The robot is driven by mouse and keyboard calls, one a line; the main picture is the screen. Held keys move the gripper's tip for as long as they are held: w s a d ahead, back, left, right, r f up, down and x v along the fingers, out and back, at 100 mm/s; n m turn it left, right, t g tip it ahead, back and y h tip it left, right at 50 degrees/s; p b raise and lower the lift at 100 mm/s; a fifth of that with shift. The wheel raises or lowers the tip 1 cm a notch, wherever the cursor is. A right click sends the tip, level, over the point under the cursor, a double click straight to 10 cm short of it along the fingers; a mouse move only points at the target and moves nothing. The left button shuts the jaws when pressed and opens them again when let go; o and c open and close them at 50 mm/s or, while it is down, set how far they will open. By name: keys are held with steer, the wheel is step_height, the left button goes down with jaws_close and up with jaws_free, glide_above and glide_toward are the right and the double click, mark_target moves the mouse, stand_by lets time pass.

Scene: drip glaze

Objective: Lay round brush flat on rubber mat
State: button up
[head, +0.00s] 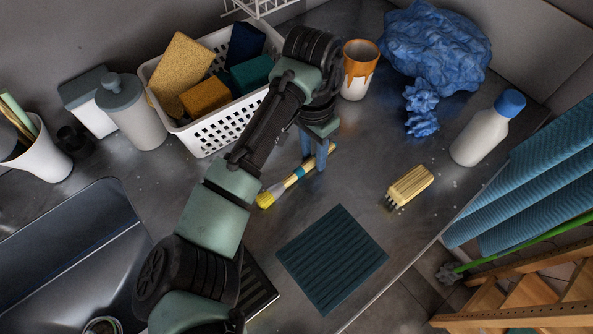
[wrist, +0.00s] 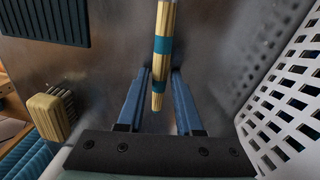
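The round brush (head: 296,180) has a pale wooden handle, teal bands and yellow bristles. It appears to lie on the metal counter, bristles toward the lower left in the head view. In the wrist view its handle (wrist: 162,60) runs between my fingers. My gripper (head: 313,167) points down over the handle with its blue fingers on either side. In the wrist view my gripper (wrist: 160,72) is open, with small gaps beside the handle. The teal ribbed rubber mat (head: 333,258) lies flat and empty, below and right of the brush; part shows in the wrist view (wrist: 45,22).
A white basket (head: 215,132) of sponges stands close behind my gripper. A wooden scrub brush (head: 410,187), white bottle (head: 482,130) and glazed cup (head: 359,70) stand or lie to the right. A dark ribbed piece (head: 258,288) is partly behind my arm. A sink (head: 75,255) is lower left.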

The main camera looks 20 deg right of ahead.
mark_target(314, 158)
jaws_close()
steer(key=shift+r, duration=0.1)
step_height(314, 158, up, 8)
steer(key=p, duration=0.9)
stand_by(0.4)
